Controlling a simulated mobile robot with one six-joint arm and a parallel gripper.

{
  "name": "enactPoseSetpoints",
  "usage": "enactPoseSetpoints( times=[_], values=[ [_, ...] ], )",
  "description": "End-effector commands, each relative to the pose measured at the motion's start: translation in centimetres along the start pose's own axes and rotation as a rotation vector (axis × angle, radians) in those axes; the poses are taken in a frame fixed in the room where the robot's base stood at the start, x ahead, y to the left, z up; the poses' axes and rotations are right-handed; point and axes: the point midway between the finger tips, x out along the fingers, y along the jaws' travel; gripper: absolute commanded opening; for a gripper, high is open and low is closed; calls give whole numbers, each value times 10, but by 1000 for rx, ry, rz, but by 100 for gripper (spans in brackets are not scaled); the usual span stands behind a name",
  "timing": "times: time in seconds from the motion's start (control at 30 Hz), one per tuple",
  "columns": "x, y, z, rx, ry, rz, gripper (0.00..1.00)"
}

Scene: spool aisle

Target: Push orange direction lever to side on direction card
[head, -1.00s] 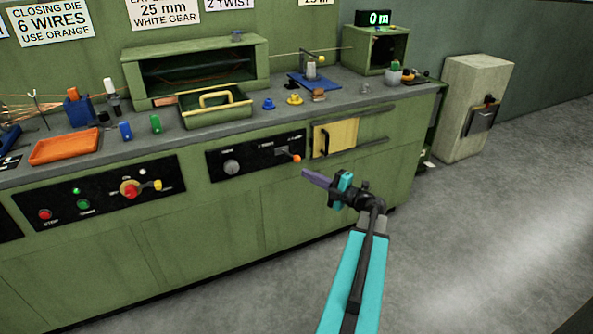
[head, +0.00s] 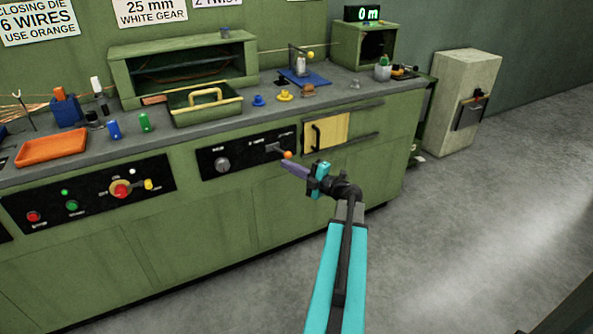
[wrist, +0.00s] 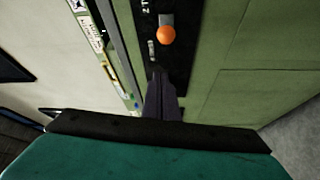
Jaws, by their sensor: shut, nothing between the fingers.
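The direction lever has an orange ball tip (head: 287,155) on a short grey arm and sticks out from a black panel (head: 222,164) on the green cabinet front. In the wrist view the orange ball (wrist: 166,35) sits just beyond my fingertips. My gripper (head: 284,163) is shut and empty, its purple-grey fingers pointing at the lever, with the tips at or just below the ball. I cannot tell whether they touch it. The shut fingers also show in the wrist view (wrist: 158,72). The panel's lettering is too small to read.
A grey knob (head: 222,164) is left of the lever. A yellow door with a dark handle (head: 326,134) is close on the right. Another panel with buttons and a red knob (head: 121,189) is farther left. The floor in front is clear.

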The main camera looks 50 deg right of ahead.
Motion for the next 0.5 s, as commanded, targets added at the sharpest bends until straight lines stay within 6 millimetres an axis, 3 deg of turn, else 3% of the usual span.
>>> enactPoseSetpoints(
  times=[0.37,0.5],
  values=[
    [50,0,0,0,2,1,0],
    [44,0,16,0,-2,1,0]
  ],
)
